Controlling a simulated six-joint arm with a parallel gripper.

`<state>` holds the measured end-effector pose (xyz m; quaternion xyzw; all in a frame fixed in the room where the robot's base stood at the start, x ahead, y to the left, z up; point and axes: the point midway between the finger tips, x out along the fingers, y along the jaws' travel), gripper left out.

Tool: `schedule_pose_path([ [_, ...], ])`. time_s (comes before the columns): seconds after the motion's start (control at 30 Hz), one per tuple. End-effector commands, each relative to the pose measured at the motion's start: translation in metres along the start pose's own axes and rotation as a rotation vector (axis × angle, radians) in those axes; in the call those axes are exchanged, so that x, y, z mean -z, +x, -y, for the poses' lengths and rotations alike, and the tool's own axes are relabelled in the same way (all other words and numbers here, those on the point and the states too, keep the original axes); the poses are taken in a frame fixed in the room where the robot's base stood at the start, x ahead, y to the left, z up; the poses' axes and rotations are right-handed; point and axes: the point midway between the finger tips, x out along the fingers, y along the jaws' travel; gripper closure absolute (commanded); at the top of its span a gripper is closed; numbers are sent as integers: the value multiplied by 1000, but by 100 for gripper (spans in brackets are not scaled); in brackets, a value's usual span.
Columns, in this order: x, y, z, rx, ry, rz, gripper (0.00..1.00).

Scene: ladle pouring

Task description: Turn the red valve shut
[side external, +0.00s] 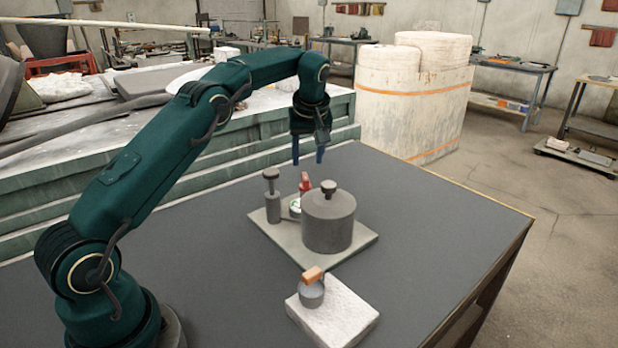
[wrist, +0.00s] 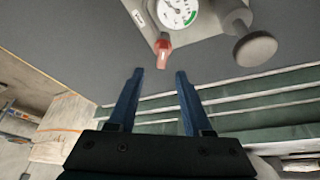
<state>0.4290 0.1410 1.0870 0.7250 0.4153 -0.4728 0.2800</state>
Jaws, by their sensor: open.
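The red valve (side external: 305,182) stands on the grey base plate (side external: 357,241), behind the grey cylinder pot and near the gauge. In the wrist view the red valve (wrist: 163,52) lies just beyond the fingertips, a little above the middle of the gap. My gripper (side external: 308,160) points down above and behind the valve, apart from it. Its two blue fingers are spread with nothing between them, as the wrist view of my gripper (wrist: 159,72) also shows. The valve's lower part is partly hidden in the side view.
A grey pot (side external: 328,222) with a knobbed lid fills the plate's middle. A knobbed post (side external: 272,198) stands left of the valve, and a dial gauge (wrist: 178,12) sits beside it. The table's right side is clear.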

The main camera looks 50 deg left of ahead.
Motion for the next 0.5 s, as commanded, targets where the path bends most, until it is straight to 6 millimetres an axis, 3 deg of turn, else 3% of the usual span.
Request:
schedule_pose_path([
  [0.5, -4, 57, 4, 14, 3, 16, 50],
])
